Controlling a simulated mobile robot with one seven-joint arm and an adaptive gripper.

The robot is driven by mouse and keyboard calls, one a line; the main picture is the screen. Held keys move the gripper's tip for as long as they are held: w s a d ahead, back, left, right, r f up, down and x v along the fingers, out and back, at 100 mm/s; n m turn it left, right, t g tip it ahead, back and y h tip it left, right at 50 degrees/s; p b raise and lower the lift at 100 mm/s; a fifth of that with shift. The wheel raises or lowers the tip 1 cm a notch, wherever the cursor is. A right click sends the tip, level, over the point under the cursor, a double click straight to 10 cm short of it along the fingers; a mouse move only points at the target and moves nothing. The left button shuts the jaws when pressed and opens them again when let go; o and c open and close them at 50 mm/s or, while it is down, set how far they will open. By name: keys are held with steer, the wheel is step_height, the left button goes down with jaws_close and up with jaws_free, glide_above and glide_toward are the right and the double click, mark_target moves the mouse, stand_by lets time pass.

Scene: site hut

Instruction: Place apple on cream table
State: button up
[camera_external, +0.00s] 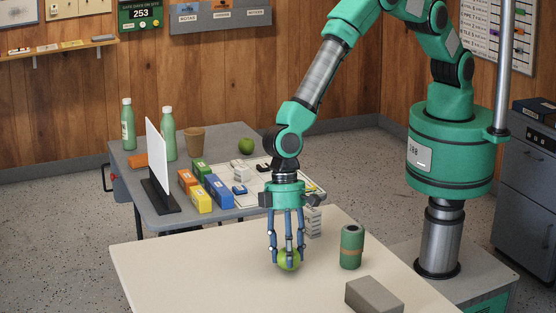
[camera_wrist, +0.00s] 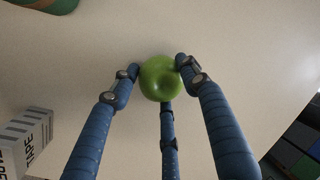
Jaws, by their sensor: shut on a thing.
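A green apple (camera_external: 288,261) is between the blue fingers of my gripper (camera_external: 287,250), low over the cream table (camera_external: 170,265). I cannot tell whether the apple touches the tabletop. In the wrist view the apple (camera_wrist: 160,78) sits at the fingertips of my gripper (camera_wrist: 160,80), with the cream table (camera_wrist: 230,35) behind it. My gripper is shut on this apple. Another green apple (camera_external: 246,146) lies on the grey table (camera_external: 230,135) behind.
On the cream table, a green canister (camera_external: 351,247) and a grey block (camera_external: 374,297) stand right of my gripper; a printed tape box (camera_external: 314,222) is just behind it. The front left of the table is clear. Bottles, coloured boxes and a white panel (camera_external: 156,158) crowd the grey table.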

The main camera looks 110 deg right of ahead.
steer(key=shift+f, duration=0.2)
steer(key=shift+f, duration=0.15)
steer(key=o, duration=1.3)
steer(key=shift+c, duration=0.2)
steer(key=p+v, duration=0.2)
steer(key=v, duration=1)
